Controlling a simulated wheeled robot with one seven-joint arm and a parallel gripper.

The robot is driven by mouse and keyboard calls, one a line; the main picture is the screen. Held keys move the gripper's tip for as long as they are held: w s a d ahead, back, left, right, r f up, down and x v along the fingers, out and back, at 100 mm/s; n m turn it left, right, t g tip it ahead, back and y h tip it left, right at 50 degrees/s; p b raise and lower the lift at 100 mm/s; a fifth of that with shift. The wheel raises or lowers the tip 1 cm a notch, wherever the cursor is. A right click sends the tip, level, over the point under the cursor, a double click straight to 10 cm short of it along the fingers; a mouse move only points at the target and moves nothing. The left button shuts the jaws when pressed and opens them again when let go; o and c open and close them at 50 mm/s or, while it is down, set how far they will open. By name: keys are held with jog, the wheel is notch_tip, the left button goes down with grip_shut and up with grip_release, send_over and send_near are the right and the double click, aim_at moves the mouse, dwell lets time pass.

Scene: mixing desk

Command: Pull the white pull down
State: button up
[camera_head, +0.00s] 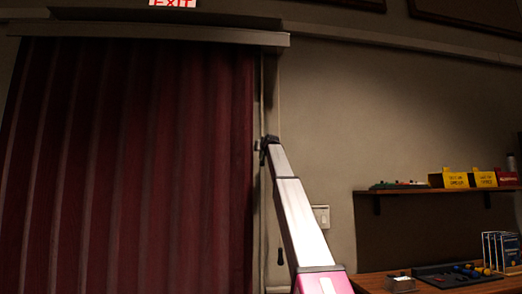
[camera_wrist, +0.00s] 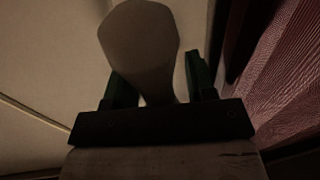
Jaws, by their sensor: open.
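The white pull (camera_wrist: 140,45) shows in the wrist view as a large pale, rounded shape, dim in the low light. It stands between the two dark green fingers of my gripper (camera_wrist: 158,75), with a gap visible on the right side. My gripper is open around it; contact on the left side is hard to tell. In the head view my gripper (camera_head: 270,143) is raised beside the cords at the right edge of the curtain. The pull itself is hidden there behind my gripper. A thin light cord (camera_head: 279,100) runs up from it.
A dark red curtain (camera_head: 130,170) hangs from a rail box (camera_head: 150,33) on the left. A dark pull (camera_head: 281,257) hangs lower, close to my arm. A light switch (camera_head: 321,216), a shelf (camera_head: 420,191) and a desk (camera_head: 450,284) are to the right.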

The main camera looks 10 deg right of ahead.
grip_shut()
notch_tip(320, 180, down, 56)
jog(key=shift+r, duration=0.15)
grip_release()
jog(key=shift+s, duration=0.15)
jog(key=s+d, duration=0.1)
jog(key=s, duration=0.9)
jog(key=shift+s+d, duration=0.25)
jog(key=shift+d, duration=0.1)
